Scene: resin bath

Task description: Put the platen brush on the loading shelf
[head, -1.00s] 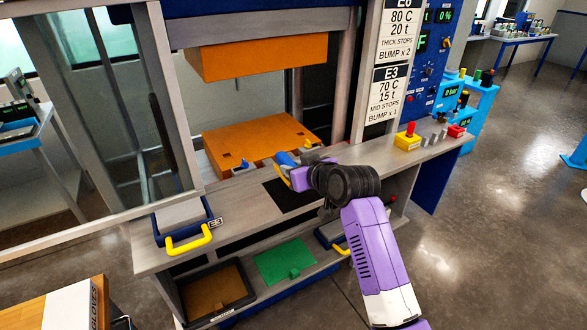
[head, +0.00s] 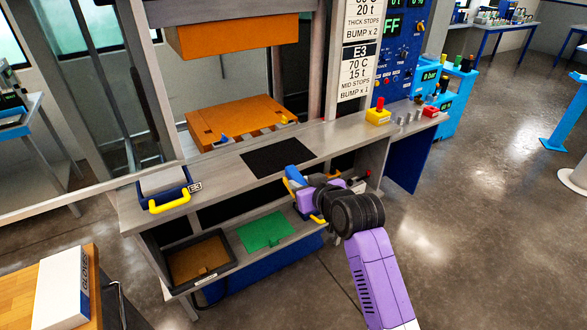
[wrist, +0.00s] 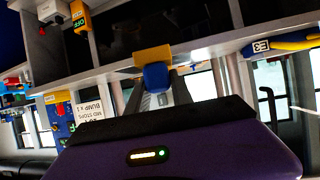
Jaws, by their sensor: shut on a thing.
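The platen brush (head: 294,174) has a blue body and a yellow strip. My gripper (head: 304,186) is shut on it, just off the front edge of the grey loading shelf (head: 225,165) in front of the press. In the wrist view, the brush's blue part (wrist: 156,76) sits between the fingers, with its yellow part beyond. The brush appears apart from the shelf; its exact height against the edge is hard to tell. My wrist hides part of the shelf front.
A black mat (head: 275,158) lies on the shelf. A blue E3 tray with yellow handle (head: 168,200) stands at its left end, a yellow-based red button (head: 378,115) at its right. The orange platen (head: 240,118) lies behind.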

